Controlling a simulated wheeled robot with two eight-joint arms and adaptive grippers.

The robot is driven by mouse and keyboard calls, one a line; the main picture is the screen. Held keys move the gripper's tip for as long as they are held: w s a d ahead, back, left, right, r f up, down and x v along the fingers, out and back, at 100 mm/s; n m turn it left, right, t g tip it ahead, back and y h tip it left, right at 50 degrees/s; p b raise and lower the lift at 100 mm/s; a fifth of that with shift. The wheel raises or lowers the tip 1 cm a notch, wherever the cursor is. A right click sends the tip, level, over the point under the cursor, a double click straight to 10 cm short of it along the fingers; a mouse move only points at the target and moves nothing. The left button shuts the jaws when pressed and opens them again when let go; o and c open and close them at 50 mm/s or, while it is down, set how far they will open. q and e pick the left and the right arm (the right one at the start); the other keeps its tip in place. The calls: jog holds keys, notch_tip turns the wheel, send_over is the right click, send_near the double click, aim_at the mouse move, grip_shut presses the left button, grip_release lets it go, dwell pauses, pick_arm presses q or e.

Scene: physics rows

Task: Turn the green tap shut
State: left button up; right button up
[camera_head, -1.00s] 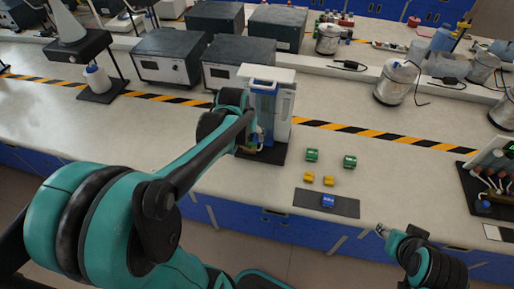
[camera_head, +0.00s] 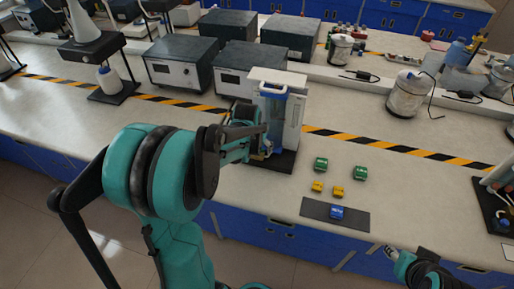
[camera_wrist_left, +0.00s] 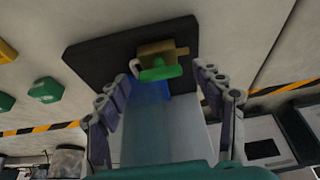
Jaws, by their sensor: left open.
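The green tap (camera_wrist_left: 160,71) has a green handle on a brass body (camera_wrist_left: 156,50) and shows in the left wrist view. It sits low on a clear and white dispenser (camera_head: 283,110) standing on a black base (camera_head: 282,163). My left gripper (camera_wrist_left: 165,80) is open, with one finger on each side of the tap handle; I cannot tell if either touches it. In the head view my left gripper (camera_head: 264,143) is at the dispenser's front, and the arm partly hides the tap. My right gripper (camera_head: 390,251) is low at the bench's front edge, small and apart from everything.
Green blocks (camera_head: 321,164) and yellow blocks (camera_head: 317,186) lie right of the dispenser. A blue block (camera_head: 337,212) lies on a dark mat (camera_head: 317,208). Dark instrument boxes (camera_head: 246,68) stand behind. The bench front to the right is mostly clear.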

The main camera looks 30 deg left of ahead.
pick_arm(q)
jog(key=c, duration=1.2)
jog(key=shift+o, duration=0.2)
jog(key=m, duration=0.2)
jog(key=m+h, duration=0.1)
jog(key=m, duration=0.1)
jog(key=shift+a+h+p, duration=0.3)
jog(key=shift+p, duration=0.1)
jog(key=m+h, duration=0.1)
jog(key=m, duration=0.3)
jog(key=shift+w+a+m+h+p, duration=0.1)
jog(key=shift+a+m+h+p, duration=0.05)
jog(key=shift+m+h+p, duration=0.2)
jog(key=m, duration=0.2)
jog(key=m+g+h, duration=0.1)
jog(key=m, duration=0.1)
jog(key=shift+w+a+m, duration=0.1)
jog(key=shift+a+m, duration=0.05)
jog(key=shift+m, duration=0.1)
jog(key=shift+w+m+g+h+p, duration=0.1)
jog(key=shift+m+g+h+p, duration=0.35)
jog(key=shift+m, duration=0.7)
jog(key=shift+w+m+g+p, duration=0.1)
jog(key=shift+m+g, duration=0.55)
jog(key=shift+m, duration=0.5)
